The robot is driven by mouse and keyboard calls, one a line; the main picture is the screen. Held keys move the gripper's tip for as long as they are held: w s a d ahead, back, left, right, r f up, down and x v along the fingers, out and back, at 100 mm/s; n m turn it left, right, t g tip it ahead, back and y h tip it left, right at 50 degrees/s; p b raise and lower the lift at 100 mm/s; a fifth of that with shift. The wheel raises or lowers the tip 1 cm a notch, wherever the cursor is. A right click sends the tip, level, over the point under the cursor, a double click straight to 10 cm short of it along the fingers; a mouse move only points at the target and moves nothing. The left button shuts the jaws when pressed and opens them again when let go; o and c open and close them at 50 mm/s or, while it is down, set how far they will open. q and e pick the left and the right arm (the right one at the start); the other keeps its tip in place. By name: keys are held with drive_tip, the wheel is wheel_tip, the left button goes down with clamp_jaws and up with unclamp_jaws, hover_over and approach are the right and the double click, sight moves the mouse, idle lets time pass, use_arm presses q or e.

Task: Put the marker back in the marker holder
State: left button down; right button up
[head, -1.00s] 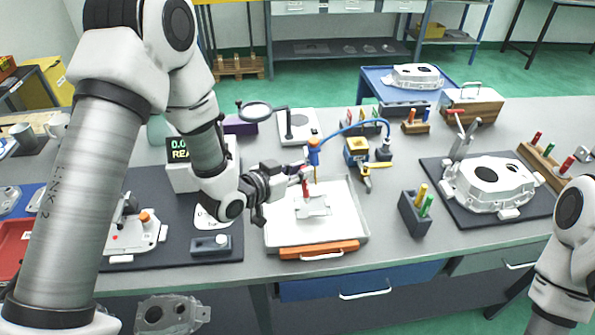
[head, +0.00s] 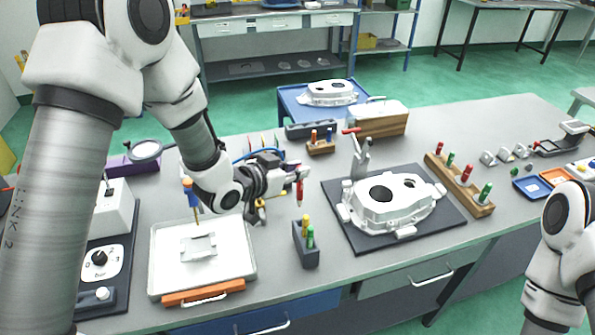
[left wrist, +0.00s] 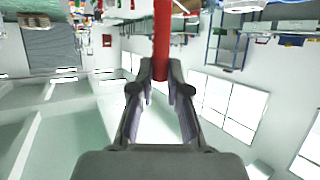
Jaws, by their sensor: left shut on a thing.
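My left gripper (head: 296,173) is shut on a red marker (head: 299,191), which hangs roughly upright below the fingertips. In the left wrist view the red marker (left wrist: 162,32) sits between the two closed fingers (left wrist: 161,72). A dark grey marker holder (head: 306,252) stands on the bench, with a yellow marker (head: 305,222) and a green marker (head: 310,237) upright in it. In the head view the red marker is just above and behind the holder, apart from it. My right arm shows at the right edge, but its gripper is out of view.
A white tray (head: 246,262) with an orange-handled front lies left of the holder. A casting (head: 385,212) on a dark mat (head: 448,218) is to the right. A screwdriver (head: 190,194) hangs above the tray.

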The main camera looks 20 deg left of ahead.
sight(298, 189)
use_arm(q)
drive_tip(key=shift+w+d+f, duration=0.35)
drive_tip(key=shift+d+f, duration=0.05)
drive_tip(key=shift+f+b, duration=0.3)
drive_tip(key=shift+b, duration=0.2)
drive_tip(key=f+b, duration=0.3)
drive_tip(key=shift+s+a+f, duration=0.2)
drive_tip(key=shift+a+f, duration=0.05)
drive_tip(key=shift+f, duration=0.1)
drive_tip(key=shift+w+d+f+b, duration=0.15)
drive_tip(key=shift+f+b, duration=0.2)
drive_tip(key=shift+f, duration=0.15)
